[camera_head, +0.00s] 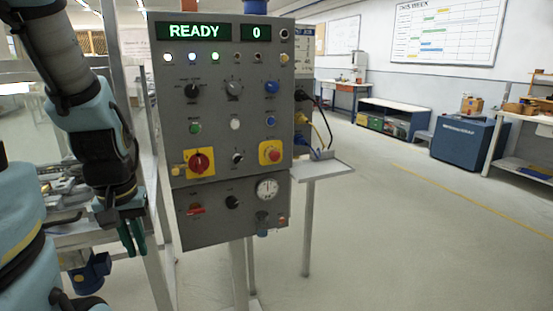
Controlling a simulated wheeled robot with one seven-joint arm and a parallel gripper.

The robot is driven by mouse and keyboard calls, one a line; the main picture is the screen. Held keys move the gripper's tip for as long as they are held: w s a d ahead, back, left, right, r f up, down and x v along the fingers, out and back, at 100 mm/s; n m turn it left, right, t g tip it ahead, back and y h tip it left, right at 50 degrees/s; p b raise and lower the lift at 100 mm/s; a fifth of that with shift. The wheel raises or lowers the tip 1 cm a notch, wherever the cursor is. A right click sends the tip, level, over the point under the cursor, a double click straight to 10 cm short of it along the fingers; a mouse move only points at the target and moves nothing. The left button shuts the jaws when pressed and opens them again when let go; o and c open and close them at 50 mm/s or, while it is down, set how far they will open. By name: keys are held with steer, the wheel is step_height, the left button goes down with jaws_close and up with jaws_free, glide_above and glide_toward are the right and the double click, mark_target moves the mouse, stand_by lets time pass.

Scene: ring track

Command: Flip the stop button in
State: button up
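A grey control panel (222,110) stands upright in the middle of the view. A red round button on a yellow plate (270,152), likely the stop button, sits at its right side, a little below mid-height. A second red control, a knob on a yellow square (199,162), is at the panel's left. My gripper (132,238) hangs down left of the panel, apart from both red controls and lower than them. Its green fingers are close together and seen at an angle, so any gap is unclear. Nothing shows held in it.
The panel's display (193,31) reads READY and 0. Several knobs, small buttons and a gauge (267,188) surround the controls. A small shelf (322,169) and cables stick out at the panel's right. Open floor (400,230) lies to the right.

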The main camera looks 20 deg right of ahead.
jaws_close()
stand_by(1.0)
